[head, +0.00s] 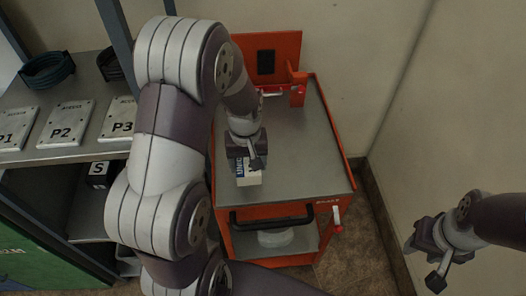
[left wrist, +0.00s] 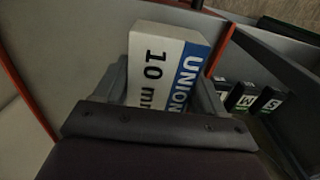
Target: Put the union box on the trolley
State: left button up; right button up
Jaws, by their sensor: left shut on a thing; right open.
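The union box (head: 249,178) is a small white box with a blue band that reads UNION; the left wrist view shows "10 m" on its white face (left wrist: 155,58). My left gripper (head: 247,160) is shut on it, with a finger on each side of the box in the left wrist view. The box is over the grey top of the orange trolley (head: 308,160), towards its left side. I cannot tell whether its underside touches the top. My right gripper (head: 436,262) is open and empty at the lower right, away from the trolley.
A grey shelf (head: 70,150) at left holds plates marked P1 (head: 15,128), P2 (head: 66,124) and P3 (head: 119,120). A box marked S (head: 98,174) sits below. The trolley has a black handle (head: 270,219) and an orange back panel (head: 283,52). Its right top is clear.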

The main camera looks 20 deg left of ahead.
pick_arm(q)
jog(key=w+f, duration=0.1)
jog(key=w, duration=0.1)
jog(key=w+a+f, duration=0.1)
jog(key=w, duration=0.1)
jog(key=w+f, duration=0.1)
jog(key=w, duration=0.1)
jog(key=shift+a+f, duration=0.4)
notch_tip(320, 180, down, 3)
jog(key=shift+f, duration=0.2)
jog(key=shift+w+f, duration=0.15)
jog(key=shift+f, duration=0.15)
jog(key=shift+f, duration=0.15)
jog(key=o, duration=1.3)
jog(key=shift+c, duration=0.2)
